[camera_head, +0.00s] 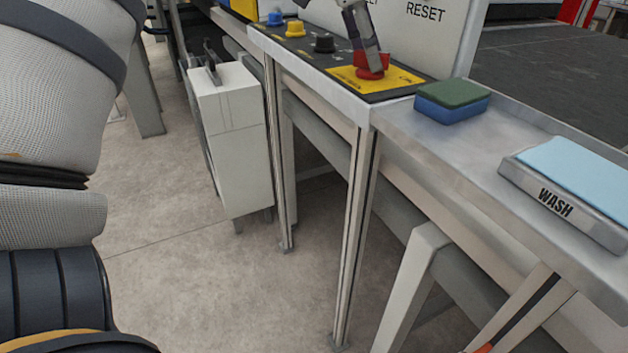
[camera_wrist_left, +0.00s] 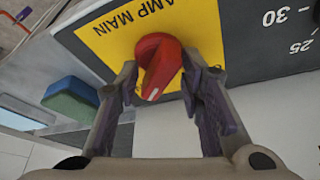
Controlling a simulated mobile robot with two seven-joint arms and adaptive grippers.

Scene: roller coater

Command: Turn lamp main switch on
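The lamp main switch is a red rotary knob (camera_head: 371,66) on a yellow label plate (camera_head: 398,78) at the near end of the dark control panel. My left gripper (camera_wrist_left: 162,82) has one finger on each side of the red knob (camera_wrist_left: 158,62), which also shows in the left wrist view below the words "AMP MAIN" on the yellow plate (camera_wrist_left: 105,45). The fingers are apart, with narrow gaps to the knob; I cannot tell whether either touches it. The knob's pale-tipped end points toward my wrist. In the head view a finger covers part of the knob. My right gripper is not in view.
Black (camera_head: 324,43), yellow (camera_head: 295,28) and blue (camera_head: 275,18) knobs line the panel further back. A green-blue sponge (camera_head: 452,101) lies on the metal ledge (camera_head: 425,133) beside the panel. A "WASH" tray (camera_head: 570,210) sits to the right. A white box (camera_head: 231,130) stands below left.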

